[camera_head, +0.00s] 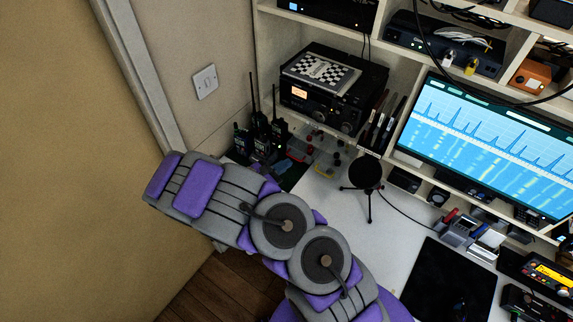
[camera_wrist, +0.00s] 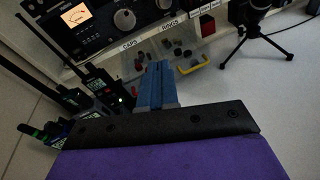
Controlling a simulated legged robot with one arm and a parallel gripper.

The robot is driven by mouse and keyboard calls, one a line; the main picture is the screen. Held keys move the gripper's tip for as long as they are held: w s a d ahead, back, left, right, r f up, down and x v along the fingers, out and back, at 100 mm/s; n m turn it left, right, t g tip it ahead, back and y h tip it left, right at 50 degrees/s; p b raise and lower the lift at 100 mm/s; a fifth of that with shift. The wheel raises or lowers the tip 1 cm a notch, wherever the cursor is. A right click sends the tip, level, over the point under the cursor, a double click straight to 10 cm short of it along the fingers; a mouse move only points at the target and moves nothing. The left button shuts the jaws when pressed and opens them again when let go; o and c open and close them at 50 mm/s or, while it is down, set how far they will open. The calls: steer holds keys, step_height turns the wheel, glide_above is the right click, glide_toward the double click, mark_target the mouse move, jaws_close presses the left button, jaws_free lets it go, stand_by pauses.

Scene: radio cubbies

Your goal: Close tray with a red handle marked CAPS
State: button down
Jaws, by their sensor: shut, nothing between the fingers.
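The CAPS label (camera_wrist: 129,45) shows on the shelf edge below the radio in the wrist view. My gripper (camera_wrist: 158,66) has its blue fingers together and empty, pointing toward the trays just below and right of that label. The fingers cover much of the area under CAPS. The red handle of the CAPS tray cannot be made out clearly in the wrist view, and how far that tray stands out cannot be told. A neighbouring clear tray with a yellow handle (camera_wrist: 194,67) sticks out to the right of my fingers, with small dark parts in it.
Handheld radios with antennas (camera_head: 262,135) stand left of the trays, close to my gripper. A small black tripod (camera_head: 367,177) stands on the white desk to the right. A radio (camera_head: 333,90) sits on the shelf above. The desk between the tripod and trays is clear.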

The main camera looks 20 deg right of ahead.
steer(key=a+f+n+t, duration=0.1)
steer(key=f, duration=0.2)
steer(key=w+a+f+n+t+y, duration=0.1)
steer(key=a+f+n, duration=0.1)
steer(key=f, duration=0.1)
steer(key=a+f+n+y, duration=0.1)
steer(key=a+f, duration=0.1)
steer(key=f, duration=0.1)
steer(key=shift+w+f+n+t, duration=0.2)
steer(key=shift+w+n+t, duration=0.1)
steer(key=shift+w+t, duration=0.1)
steer(key=shift+w+d+f+b, duration=0.1)
steer(key=shift+w+f+b, duration=0.05)
steer(key=shift+b, duration=0.2)
steer(key=b+x, duration=0.3)
steer(key=x, duration=0.9)
steer(key=shift+w+d, duration=0.15)
steer(key=shift+d, duration=0.05)
steer(key=shift+w, duration=0.15)
steer(key=shift+d, duration=0.4)
